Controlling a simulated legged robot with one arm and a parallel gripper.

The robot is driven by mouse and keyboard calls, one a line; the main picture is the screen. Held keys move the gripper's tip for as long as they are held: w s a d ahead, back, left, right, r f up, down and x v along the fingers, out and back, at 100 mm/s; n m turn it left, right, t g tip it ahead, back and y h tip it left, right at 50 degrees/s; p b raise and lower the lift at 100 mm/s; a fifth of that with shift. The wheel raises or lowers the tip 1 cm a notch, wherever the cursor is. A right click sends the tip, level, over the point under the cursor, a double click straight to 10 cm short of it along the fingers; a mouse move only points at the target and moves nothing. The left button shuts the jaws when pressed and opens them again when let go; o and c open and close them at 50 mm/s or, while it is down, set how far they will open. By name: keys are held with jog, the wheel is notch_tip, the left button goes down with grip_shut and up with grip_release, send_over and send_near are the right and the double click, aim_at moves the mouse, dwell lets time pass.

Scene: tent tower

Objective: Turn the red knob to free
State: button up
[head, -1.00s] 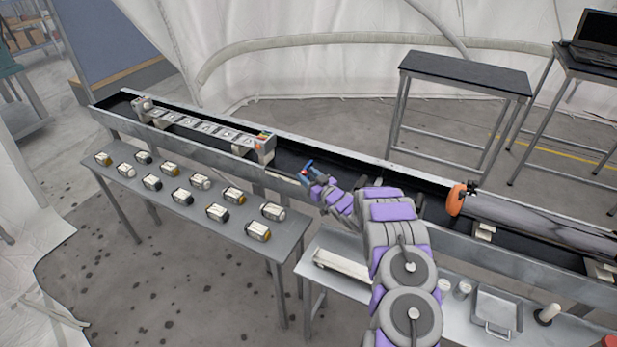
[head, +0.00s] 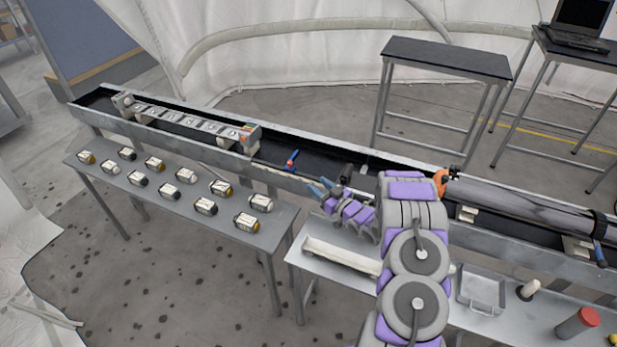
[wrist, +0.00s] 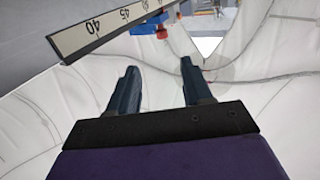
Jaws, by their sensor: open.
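The red knob (head: 289,163) is a small red piece joined to a blue part, on the long dark trough (head: 335,165). In the wrist view the red knob (wrist: 162,33) shows at the top, next to the blue part and the end of a number scale. My gripper (head: 322,190) is right of and below the knob in the head view, apart from it. In the wrist view my gripper (wrist: 160,72) has its two blue fingers spread, with nothing between them. The knob's setting is too small to read.
A grey instrument bar (head: 190,122) stands at the trough's left end. A grey cylinder with an orange end (head: 520,200) lies along the trough's right part. A lower table (head: 340,252) holds a tray (head: 482,290).

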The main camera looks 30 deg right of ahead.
jog(key=shift+v, duration=1.75)
